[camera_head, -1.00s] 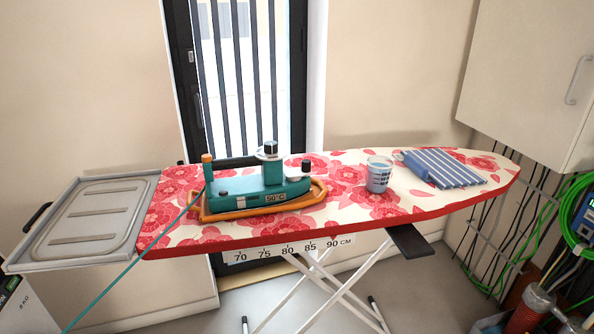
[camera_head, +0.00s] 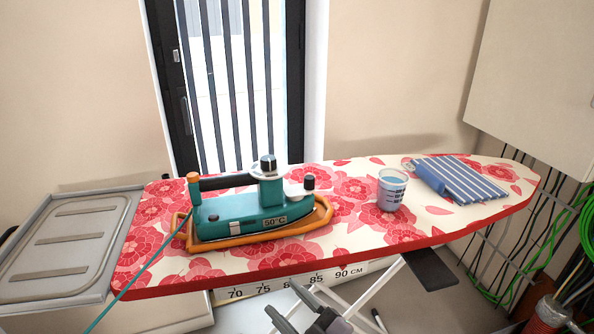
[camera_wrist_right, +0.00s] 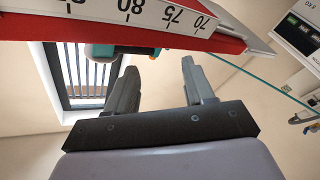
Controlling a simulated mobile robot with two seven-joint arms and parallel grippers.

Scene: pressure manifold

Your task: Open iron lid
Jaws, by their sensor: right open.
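The teal iron (camera_head: 225,219) sits in an orange tray-like rest (camera_head: 262,236) on the ironing board. It has a dark handle, a "50°C" label, a black-topped post (camera_head: 267,165) with a pale disc, and a smaller black knob (camera_head: 309,182) at its right end. Which part is the lid I cannot tell. My right gripper (camera_head: 282,298) is at the bottom of the head view, in front of and below the board's front edge, apart from the iron. In the right wrist view its fingers (camera_wrist_right: 157,68) are spread and empty. My left gripper is out of view.
The floral ironing board (camera_head: 340,240) has a red edge and a centimetre scale. A measuring cup (camera_head: 392,190) and a striped blue cloth (camera_head: 460,181) lie to the right of the iron. A grey metal panel (camera_head: 70,240) is at left. A teal cord (camera_head: 140,272) crosses the board's left end.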

